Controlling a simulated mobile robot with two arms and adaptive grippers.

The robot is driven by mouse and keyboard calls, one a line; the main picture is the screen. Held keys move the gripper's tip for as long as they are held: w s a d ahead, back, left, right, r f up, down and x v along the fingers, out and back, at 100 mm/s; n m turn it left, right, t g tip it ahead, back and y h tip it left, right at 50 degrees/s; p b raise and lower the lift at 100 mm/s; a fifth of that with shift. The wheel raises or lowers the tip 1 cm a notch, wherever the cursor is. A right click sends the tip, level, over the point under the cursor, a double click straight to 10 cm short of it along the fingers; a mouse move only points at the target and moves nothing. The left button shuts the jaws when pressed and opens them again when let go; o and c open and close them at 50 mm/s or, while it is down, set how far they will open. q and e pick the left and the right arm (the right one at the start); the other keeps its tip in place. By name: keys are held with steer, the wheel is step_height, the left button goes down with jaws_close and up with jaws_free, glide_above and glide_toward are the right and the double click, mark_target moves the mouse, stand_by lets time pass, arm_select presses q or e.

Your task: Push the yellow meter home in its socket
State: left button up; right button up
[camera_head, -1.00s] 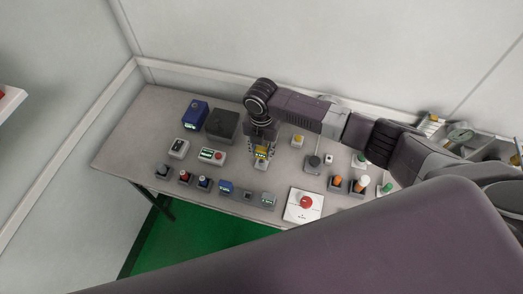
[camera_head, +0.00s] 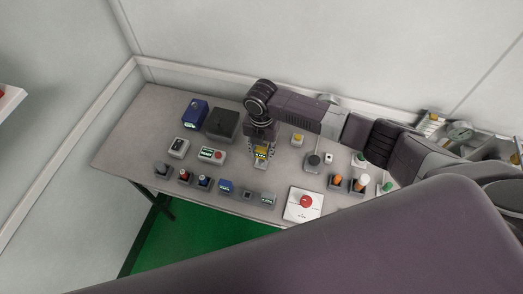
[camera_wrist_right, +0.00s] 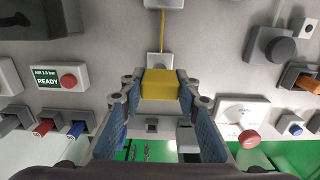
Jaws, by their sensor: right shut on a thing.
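The yellow meter (camera_head: 261,152) is held between the fingers of my right gripper (camera_head: 261,149), which points down at the middle of the table. In the right wrist view the yellow meter (camera_wrist_right: 160,84) fills the gap between both blue-padded fingers of the gripper (camera_wrist_right: 161,91). A pale grey block, seemingly the socket (camera_head: 261,163), shows just below the meter, and part of it shows behind the meter in the wrist view (camera_wrist_right: 158,61). The fingers and meter hide the contact, so I cannot tell how deep the meter sits. My left gripper is not in view.
A dark grey box (camera_head: 222,124) and a blue box (camera_head: 194,113) stand at the back left. A READY display unit (camera_head: 211,155) is left of the gripper. Several small sockets line the front edge.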

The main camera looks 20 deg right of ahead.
steer(key=shift+f+b, duration=0.75)
steer(key=shift+f, duration=0.5)
steer(key=o, duration=1.2)
steer(key=shift+r, duration=0.1)
steer(key=shift+r, duration=0.25)
step_height(320, 180, up, 11)
steer(key=shift+r, duration=0.2)
